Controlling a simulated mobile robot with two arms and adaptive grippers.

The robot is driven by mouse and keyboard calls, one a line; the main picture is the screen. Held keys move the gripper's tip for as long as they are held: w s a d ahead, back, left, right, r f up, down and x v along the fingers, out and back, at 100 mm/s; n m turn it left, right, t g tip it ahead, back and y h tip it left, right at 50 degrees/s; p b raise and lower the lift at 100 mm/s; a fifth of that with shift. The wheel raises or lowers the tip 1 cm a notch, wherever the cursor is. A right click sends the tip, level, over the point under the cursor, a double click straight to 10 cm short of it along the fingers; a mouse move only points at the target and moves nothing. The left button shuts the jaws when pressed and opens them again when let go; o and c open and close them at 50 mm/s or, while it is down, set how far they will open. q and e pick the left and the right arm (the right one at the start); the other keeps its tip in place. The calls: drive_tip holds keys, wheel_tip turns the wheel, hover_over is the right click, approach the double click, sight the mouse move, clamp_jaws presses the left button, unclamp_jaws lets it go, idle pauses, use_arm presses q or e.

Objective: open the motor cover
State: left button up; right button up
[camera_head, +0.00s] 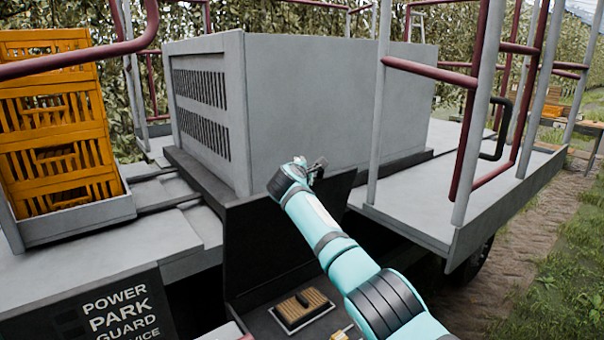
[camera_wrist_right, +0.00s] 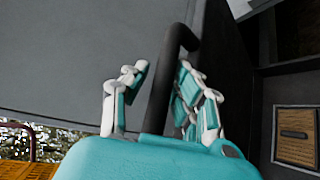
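The motor cover (camera_head: 320,100) is a large grey box with a slotted vent panel on its left side. It sits level on the dark base of the vehicle in the head view. My right gripper (camera_head: 314,171) is low at the cover's front face. In the right wrist view a dark bar handle (camera_wrist_right: 180,40) passes between the fingers of my right gripper (camera_wrist_right: 163,80), beside the grey panel. The fingers are on both sides of the bar; whether they press on it cannot be told. My left gripper is not in view.
Yellow crates (camera_head: 60,125) are stacked at the left. Red and grey rails (camera_head: 470,80) stand on the grey platform (camera_head: 420,205) at the right. A dark panel (camera_head: 262,240) stands below the cover, above a small brown pad (camera_head: 300,308).

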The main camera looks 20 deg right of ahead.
drive_tip(key=shift+o, duration=1.2)
drive_tip(key=shift+s+d, duration=0.1)
drive_tip(key=shift+s, duration=0.1)
drive_tip(key=shift+w+f, duration=0.1)
drive_tip(key=shift+f, duration=0.15)
drive_tip(key=shift+s+a+r, duration=0.1)
drive_tip(key=shift+s+a, duration=0.2)
drive_tip(key=shift+s, duration=0.15)
drive_tip(key=v, duration=1.1)
drive_tip(key=shift+r, duration=0.1)
drive_tip(key=shift+c, duration=0.4)
